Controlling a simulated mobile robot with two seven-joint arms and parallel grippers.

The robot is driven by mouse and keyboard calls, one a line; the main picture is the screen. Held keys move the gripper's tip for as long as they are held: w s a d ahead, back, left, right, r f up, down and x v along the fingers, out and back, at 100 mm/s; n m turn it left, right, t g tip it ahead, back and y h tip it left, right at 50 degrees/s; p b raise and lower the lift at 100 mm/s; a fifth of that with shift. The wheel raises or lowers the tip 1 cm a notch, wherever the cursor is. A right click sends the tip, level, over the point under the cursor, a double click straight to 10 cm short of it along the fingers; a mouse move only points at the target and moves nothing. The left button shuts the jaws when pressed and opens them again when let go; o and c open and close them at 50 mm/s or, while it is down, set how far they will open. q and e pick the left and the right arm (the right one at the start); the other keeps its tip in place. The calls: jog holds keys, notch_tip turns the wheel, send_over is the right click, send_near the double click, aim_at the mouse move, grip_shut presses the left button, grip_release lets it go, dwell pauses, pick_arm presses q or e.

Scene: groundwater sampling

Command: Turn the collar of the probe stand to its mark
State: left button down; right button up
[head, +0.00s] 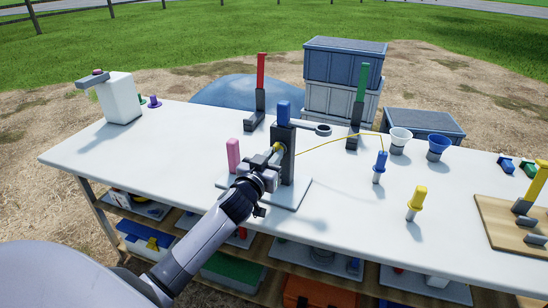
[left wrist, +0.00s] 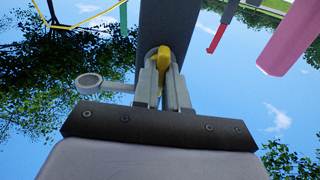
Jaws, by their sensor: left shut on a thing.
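The probe stand (head: 287,165) is a dark upright post on a pale base plate, with a blue top and a side arm ending in a ring (head: 323,129). A yellow collar or knob (head: 277,146) sits on the post's near-left face. My left gripper (head: 272,157) reaches it from the front left. In the left wrist view, the fingers (left wrist: 164,82) are shut on the yellow piece (left wrist: 164,62), against the dark post (left wrist: 178,28). The ring (left wrist: 89,83) shows to the left there. I cannot make out the mark. My right gripper is not in view.
A pink block (head: 233,154) stands close left of the stand. Red (head: 261,75) and green (head: 362,88) handled stands are behind. A yellow line runs right to a blue-topped probe (head: 380,165). A yellow-topped one (head: 417,200) stands nearer. The left tabletop (head: 180,150) is clear.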

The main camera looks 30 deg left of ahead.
pick_arm(q)
jog(key=m+p, duration=0.2)
jog(key=m, duration=1.6)
jog(key=shift+p, duration=0.3)
jog(key=c, duration=1.1)
grip_release()
jog(key=shift+s+d, duration=0.2)
jog(key=shift+s, duration=1)
jog(key=shift+s+d, duration=0.15)
jog(key=shift+s, duration=1)
jog(key=shift+s+d, duration=0.2)
jog(key=shift+s, duration=1)
